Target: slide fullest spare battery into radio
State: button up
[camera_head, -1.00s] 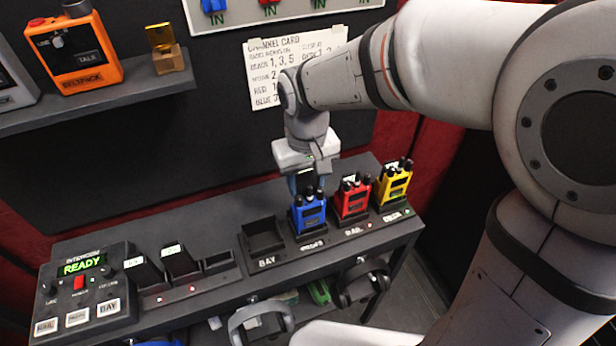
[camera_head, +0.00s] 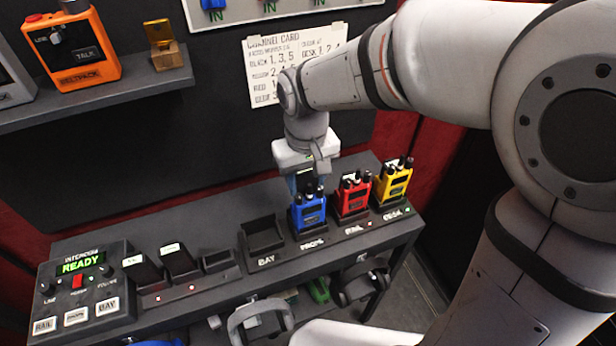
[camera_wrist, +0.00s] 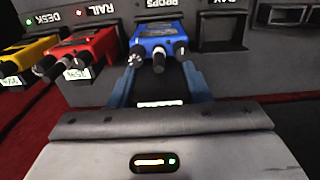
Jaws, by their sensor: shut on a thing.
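The blue radio (camera_head: 308,212) stands upright in its dock at PROPS, with black knobs on top. It also shows in the wrist view (camera_wrist: 158,42). My gripper (camera_head: 304,178) is just behind it. In the wrist view its two bluish fingers (camera_wrist: 160,84) are shut on a black battery (camera_wrist: 158,92) with a small green-lit label, lined up with the blue radio's back. I cannot tell how far the battery is inside the radio. Two spare batteries (camera_head: 142,265) (camera_head: 178,258) with lit labels stand in the charger (camera_head: 195,285), beside an empty slot.
A red radio (camera_head: 351,196) and a yellow radio (camera_head: 393,184) stand close on the right. The BAY dock (camera_head: 262,240) is empty on the left. The intercom box (camera_head: 85,290) reads READY. A channel card (camera_head: 262,70) hangs on the wall behind my arm.

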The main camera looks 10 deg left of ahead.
jog(key=shift+f+b, duration=0.3)
jog(key=shift+f, duration=0.05)
dwell(0.4)
jog(key=o, duration=1.1)
jog(key=shift+r, duration=0.15)
notch_tip(320, 180, up, 8)
jog(key=shift+f, duration=0.2)
jog(key=s+d+f+m+t, duration=0.1)
jog(key=s+d+m, duration=0.1)
jog(key=d, duration=0.5)
jog(key=s+d+f+m+t, duration=0.1)
jog(key=s+d+m, duration=0.1)
jog(key=d, duration=0.6)
jog(key=s+d+f+m+t, duration=0.1)
jog(key=s+d+m, duration=0.1)
jog(key=d, duration=0.6)
jog(key=shift+s+d, duration=0.25)
jog(key=shift+s, duration=0.55)
